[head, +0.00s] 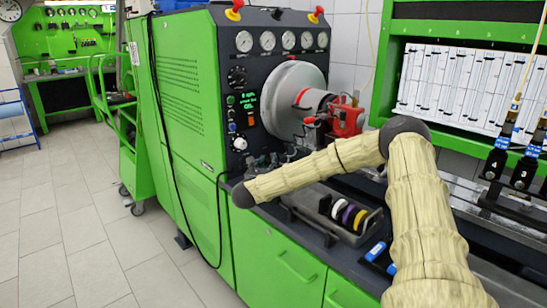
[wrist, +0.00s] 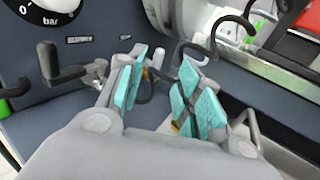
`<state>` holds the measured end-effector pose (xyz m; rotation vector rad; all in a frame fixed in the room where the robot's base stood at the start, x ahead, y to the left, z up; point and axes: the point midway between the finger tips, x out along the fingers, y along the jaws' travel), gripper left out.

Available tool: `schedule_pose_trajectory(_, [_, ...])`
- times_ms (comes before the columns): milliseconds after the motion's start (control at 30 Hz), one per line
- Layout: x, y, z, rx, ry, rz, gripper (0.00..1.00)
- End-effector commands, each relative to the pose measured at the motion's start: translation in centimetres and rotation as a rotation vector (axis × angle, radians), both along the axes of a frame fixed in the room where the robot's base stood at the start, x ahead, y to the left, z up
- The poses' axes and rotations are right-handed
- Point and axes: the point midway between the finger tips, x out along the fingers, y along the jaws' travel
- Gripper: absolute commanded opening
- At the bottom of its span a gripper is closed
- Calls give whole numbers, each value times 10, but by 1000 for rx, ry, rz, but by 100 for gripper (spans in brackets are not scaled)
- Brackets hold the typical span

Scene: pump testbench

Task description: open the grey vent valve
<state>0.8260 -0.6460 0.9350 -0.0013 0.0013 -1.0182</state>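My gripper (wrist: 166,80) shows in the wrist view with its two teal-padded fingers apart. A thin dark curved handle or hose shows in the gap between them; I cannot tell whether it touches the pads. A dark grey L-shaped lever (wrist: 66,73) stands on the panel left of the fingers. Black hooked handles (wrist: 232,28) stand beyond the right finger. I cannot tell for certain which of these is the grey vent valve. In the head view, small valve fittings (head: 262,162) sit at the bench edge, partly behind my forearm, and my gripper cannot be made out.
The green testbench (head: 185,95) carries gauges (head: 267,41) and a large silver drum (head: 285,95) with a red part (head: 346,118). A black cable hangs down the left side. The floor at left is clear.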

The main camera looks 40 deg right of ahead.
Motion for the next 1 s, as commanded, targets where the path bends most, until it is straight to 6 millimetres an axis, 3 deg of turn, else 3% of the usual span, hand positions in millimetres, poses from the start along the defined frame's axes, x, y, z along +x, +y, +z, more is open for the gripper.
schedule_pose_trajectory(433, [35,-56,1,-2,2,-1,35])
schedule_pose_trajectory(933, [41,-66,0,-1,2,1,35])
schedule_pose_trajectory(1000, [41,-66,0,-1,2,1,22])
